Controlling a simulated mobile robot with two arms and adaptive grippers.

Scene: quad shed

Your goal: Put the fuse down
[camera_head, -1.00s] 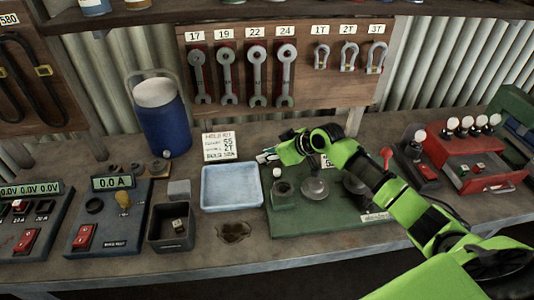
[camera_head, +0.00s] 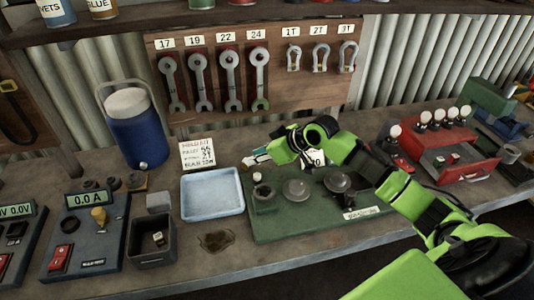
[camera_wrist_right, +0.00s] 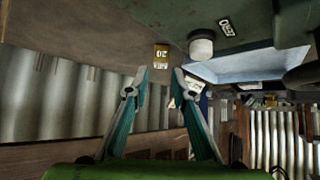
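My right gripper (camera_head: 256,158) reaches over the back edge of the green board (camera_head: 352,229), its fingers pointing left. In the right wrist view its two teal fingertips (camera_wrist_right: 160,76) stand apart with nothing visible between them. Just beyond the tips is a small tan and white block (camera_wrist_right: 161,57) marked 20, which looks like the fuse. It appears to rest on the bench, apart from both fingers; the head view does not show it clearly. My left gripper is out of view.
A white-capped post (camera_head: 257,177) stands close to the gripper, also in the wrist view (camera_wrist_right: 201,48). The blue tray (camera_head: 211,207) lies left of the board. A dark bin (camera_head: 151,257), a blue jug (camera_head: 136,137) and a red box (camera_head: 464,176) stand around. The tray looks empty.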

